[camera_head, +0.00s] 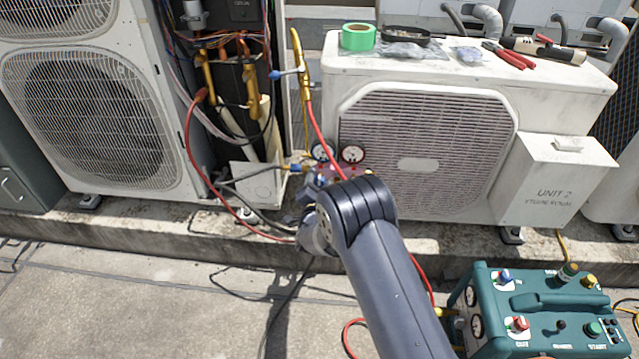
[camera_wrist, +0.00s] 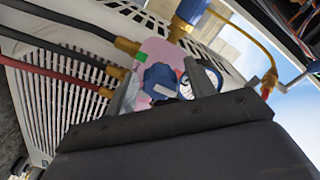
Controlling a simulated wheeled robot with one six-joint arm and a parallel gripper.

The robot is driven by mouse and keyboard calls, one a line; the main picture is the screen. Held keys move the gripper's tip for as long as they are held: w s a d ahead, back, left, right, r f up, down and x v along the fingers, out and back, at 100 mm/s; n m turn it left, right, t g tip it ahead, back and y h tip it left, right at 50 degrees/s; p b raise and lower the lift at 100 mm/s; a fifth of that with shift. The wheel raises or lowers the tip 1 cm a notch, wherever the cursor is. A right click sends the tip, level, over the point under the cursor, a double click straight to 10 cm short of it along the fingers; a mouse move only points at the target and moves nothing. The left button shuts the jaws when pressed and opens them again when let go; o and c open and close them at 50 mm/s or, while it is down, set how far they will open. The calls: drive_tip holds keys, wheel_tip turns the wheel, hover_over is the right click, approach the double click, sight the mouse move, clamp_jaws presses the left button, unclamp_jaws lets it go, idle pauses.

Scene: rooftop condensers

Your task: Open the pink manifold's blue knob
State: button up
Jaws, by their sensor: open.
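The pink manifold (camera_wrist: 157,50) shows in the wrist view, tilted, with a dark blue knob (camera_wrist: 160,82) on its near face. My gripper (camera_wrist: 163,69) is open, with one finger on each side of the blue knob. I cannot tell whether either finger touches it. Part of a gauge shows behind the right finger. In the head view, two round gauges, a left one (camera_head: 323,151) and a right one (camera_head: 352,154), stand above the manifold, but my arm hides most of it. The knob and my fingertips cannot be made out there.
Red and black hoses with brass fittings (camera_wrist: 126,46) run to the manifold's left in the wrist view. A white condenser (camera_head: 430,150) stands right behind it. An open unit with wiring (camera_head: 235,90) is at left. A teal machine (camera_head: 540,310) sits at lower right.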

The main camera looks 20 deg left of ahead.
drive_tip(key=c, duration=1)
